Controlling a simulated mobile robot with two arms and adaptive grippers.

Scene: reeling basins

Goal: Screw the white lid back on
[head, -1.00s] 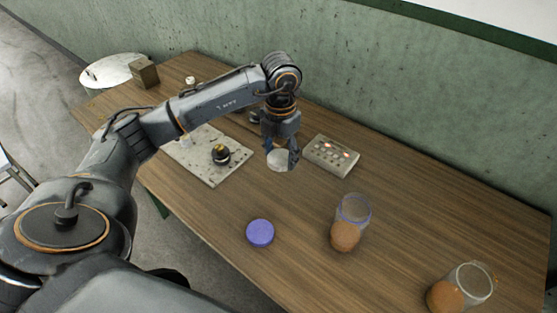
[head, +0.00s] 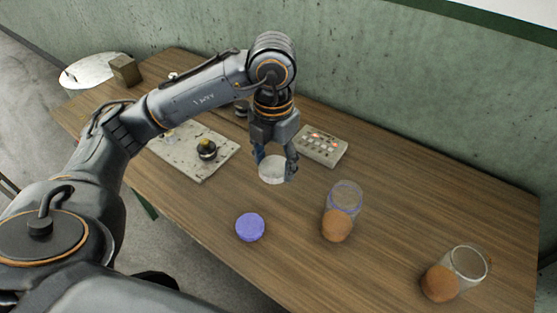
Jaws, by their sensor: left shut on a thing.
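My left gripper (head: 273,166) points down and is shut on the white lid (head: 272,171), a round disc held between its fingers. From this angle I cannot tell how far the lid is above the wooden table. Two open clear jars with orange-brown contents are to the right: one with a bluish-purple rim (head: 342,211) nearer the gripper, and one with a pale rim (head: 457,273) at the lower right. The gripper is apart from both jars. A purple lid (head: 250,227) lies on the table left of the nearer jar. My right gripper is not in view.
A grey box with lit buttons (head: 321,147) sits behind and right of the gripper. A pale board (head: 193,153) with a dark round knob lies to the left. A small brown box (head: 124,69) stands at the far left. The wooden table (head: 400,220) is clear between the jars.

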